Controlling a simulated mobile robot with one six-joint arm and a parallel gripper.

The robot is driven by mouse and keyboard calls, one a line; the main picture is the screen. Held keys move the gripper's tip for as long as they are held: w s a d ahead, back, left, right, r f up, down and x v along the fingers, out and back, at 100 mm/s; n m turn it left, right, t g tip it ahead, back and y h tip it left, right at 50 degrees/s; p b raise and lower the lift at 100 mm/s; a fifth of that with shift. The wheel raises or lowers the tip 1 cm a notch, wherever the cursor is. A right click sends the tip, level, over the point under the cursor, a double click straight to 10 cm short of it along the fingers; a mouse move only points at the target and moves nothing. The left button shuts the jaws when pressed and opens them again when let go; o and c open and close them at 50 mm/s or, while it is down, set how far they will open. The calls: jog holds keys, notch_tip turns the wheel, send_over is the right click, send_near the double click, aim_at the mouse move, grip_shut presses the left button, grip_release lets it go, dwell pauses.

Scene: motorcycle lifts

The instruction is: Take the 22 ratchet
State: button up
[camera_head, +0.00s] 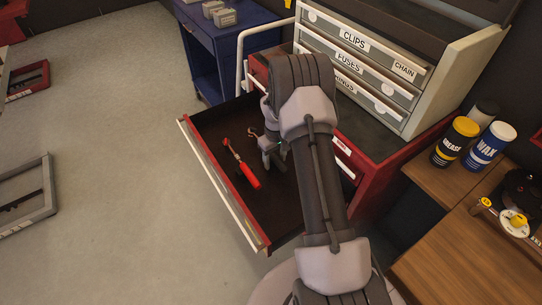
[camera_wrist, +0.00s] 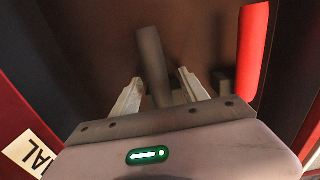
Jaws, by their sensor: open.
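An open drawer (camera_head: 216,186) with a dark floor holds tools. A red-handled tool (camera_head: 241,165) lies in its middle; its red handle also shows at the right of the wrist view (camera_wrist: 252,50). A second tool (camera_head: 254,134) lies near the drawer's back, partly hidden by my arm. My gripper (camera_head: 272,150) is low in the drawer, right of the red-handled tool. In the wrist view its two fingers (camera_wrist: 160,76) are apart, with a grey bar-like handle (camera_wrist: 151,55) between them. I cannot tell whether they touch it. No size number is readable, so I cannot tell which tool is the 22 ratchet.
The drawer's front wall with its pale edge (camera_head: 222,188) and its side walls surround my gripper. A grey cabinet (camera_head: 365,62) with labelled drawers stands above. Grease (camera_head: 455,142) and wax (camera_head: 489,147) containers stand on a wooden bench at right. Open floor lies left.

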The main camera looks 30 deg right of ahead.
jog(key=shift+r, duration=0.1)
grip_shut()
dwell(1.2)
